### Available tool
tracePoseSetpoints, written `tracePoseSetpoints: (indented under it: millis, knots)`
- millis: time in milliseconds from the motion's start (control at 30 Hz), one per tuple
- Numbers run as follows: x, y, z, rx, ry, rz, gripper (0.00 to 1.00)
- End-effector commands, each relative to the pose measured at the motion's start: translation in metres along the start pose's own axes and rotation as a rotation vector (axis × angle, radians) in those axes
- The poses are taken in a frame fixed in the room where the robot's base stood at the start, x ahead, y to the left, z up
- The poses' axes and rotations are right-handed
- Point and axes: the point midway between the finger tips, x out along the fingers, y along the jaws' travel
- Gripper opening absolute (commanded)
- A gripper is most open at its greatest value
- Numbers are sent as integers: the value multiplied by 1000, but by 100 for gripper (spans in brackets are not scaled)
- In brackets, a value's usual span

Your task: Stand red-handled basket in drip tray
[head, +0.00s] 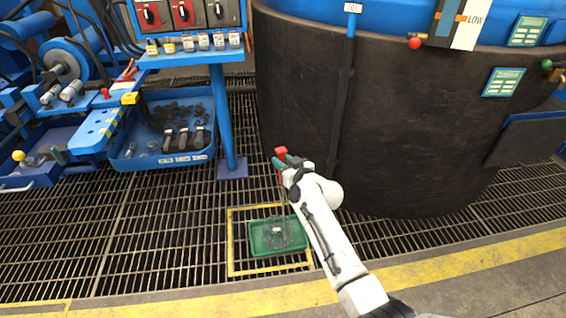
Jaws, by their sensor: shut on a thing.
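My gripper (286,161) reaches out in front of the dark round furnace wall, its green fingers shut on a red handle (280,152). A green tray (255,247), likely the drip tray, lies on the floor inside a yellow frame. It is lower in the picture than my gripper.
The large dark furnace (400,120) fills the right behind my arm. A blue bench post (222,120) stands left of my gripper. A blue bin (140,162) holds dark pieces. Grating (165,240) left of the green tray is clear.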

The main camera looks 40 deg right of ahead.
Motion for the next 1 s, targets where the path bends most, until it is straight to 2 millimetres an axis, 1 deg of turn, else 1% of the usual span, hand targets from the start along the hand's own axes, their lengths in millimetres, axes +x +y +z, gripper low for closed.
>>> tracePoseSetpoints:
  millis: [33,100,1000]
  knots:
    - [0,1,-5,-2,9,2,0]
    - [1,1,-5,-2,9,2,0]
    - [3,1,6,-2,9,2,0]
